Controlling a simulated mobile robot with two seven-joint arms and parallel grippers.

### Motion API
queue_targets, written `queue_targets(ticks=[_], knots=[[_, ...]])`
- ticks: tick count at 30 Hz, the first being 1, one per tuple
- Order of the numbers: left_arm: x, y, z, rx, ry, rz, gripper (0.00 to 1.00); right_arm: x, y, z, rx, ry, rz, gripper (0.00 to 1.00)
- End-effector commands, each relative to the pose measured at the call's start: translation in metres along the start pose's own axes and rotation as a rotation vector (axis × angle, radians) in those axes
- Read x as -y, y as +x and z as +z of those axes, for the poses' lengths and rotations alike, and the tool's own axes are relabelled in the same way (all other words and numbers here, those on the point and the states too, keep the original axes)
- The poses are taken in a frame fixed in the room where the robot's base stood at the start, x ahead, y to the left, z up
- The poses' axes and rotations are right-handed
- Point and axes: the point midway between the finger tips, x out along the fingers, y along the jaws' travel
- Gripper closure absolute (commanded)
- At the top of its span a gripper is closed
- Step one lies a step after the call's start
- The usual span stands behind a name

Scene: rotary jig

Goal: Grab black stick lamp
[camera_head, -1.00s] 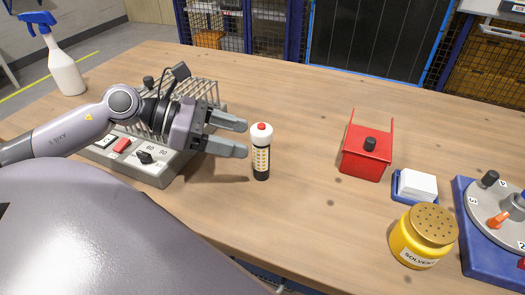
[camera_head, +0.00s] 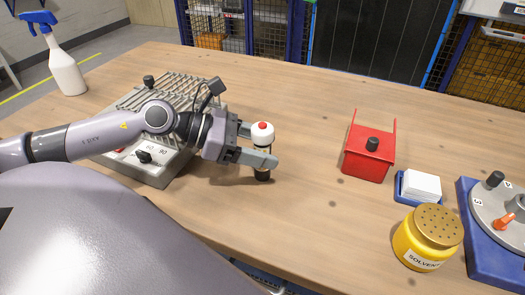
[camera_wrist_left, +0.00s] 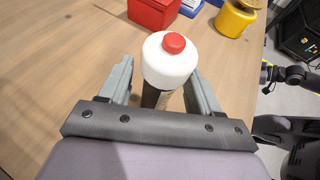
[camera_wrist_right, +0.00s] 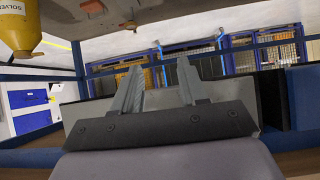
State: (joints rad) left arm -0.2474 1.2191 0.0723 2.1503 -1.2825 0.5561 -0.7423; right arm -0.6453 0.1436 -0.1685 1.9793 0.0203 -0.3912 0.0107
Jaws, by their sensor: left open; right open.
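The black stick lamp (camera_head: 262,134) stands upright on the table, with a white cap and a red button on top. Its lower black end (camera_head: 262,175) shows under my left gripper. My left gripper (camera_head: 261,146) is open, with one finger on each side of the lamp's body just below the cap. In the left wrist view the lamp's white cap (camera_wrist_left: 170,62) rises between the two open fingers (camera_wrist_left: 160,88). I cannot tell whether either finger touches it. My right gripper (camera_wrist_right: 158,82) is open and empty, seen only in its own wrist view, below the tabletop.
A grey ribbed device (camera_head: 150,165) with knobs lies under my left arm. A red box (camera_head: 368,155), a blue tray of white cards (camera_head: 418,186), a yellow solvent pot (camera_head: 427,238) and a rotary jig (camera_head: 490,262) stand to the right. A spray bottle (camera_head: 67,75) is far left.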

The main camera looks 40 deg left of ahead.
Motion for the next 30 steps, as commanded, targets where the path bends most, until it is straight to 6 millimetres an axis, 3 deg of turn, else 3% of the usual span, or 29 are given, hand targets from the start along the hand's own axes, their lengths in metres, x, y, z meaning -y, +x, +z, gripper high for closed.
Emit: queue_targets(ticks=[9,20,21,26,27,30], knots=[[0.0,0.017,0.002,0.003,0.001,-0.001,0.37,0.0,-0.001,-0.002,-0.003,-0.001,0.0,0.57],[0.001,0.021,0.001,0.0,0.001,-0.002,0.37,0.0,-0.001,-0.003,-0.004,-0.002,0.001,0.57],[0.001,0.021,0.001,0.0,0.001,-0.002,0.43,-0.001,-0.001,-0.003,-0.004,-0.002,0.001,0.57],[0.001,0.02,0.001,0.0,0.001,-0.002,0.95,-0.001,-0.001,-0.003,-0.004,-0.002,0.001,0.57],[0.001,0.02,0.001,0.0,0.001,-0.002,1.0,-0.001,-0.001,-0.003,-0.004,-0.002,0.001,0.57],[0.001,0.02,0.002,0.002,0.002,-0.001,1.0,-0.001,-0.001,-0.003,-0.004,-0.002,0.002,0.57]])
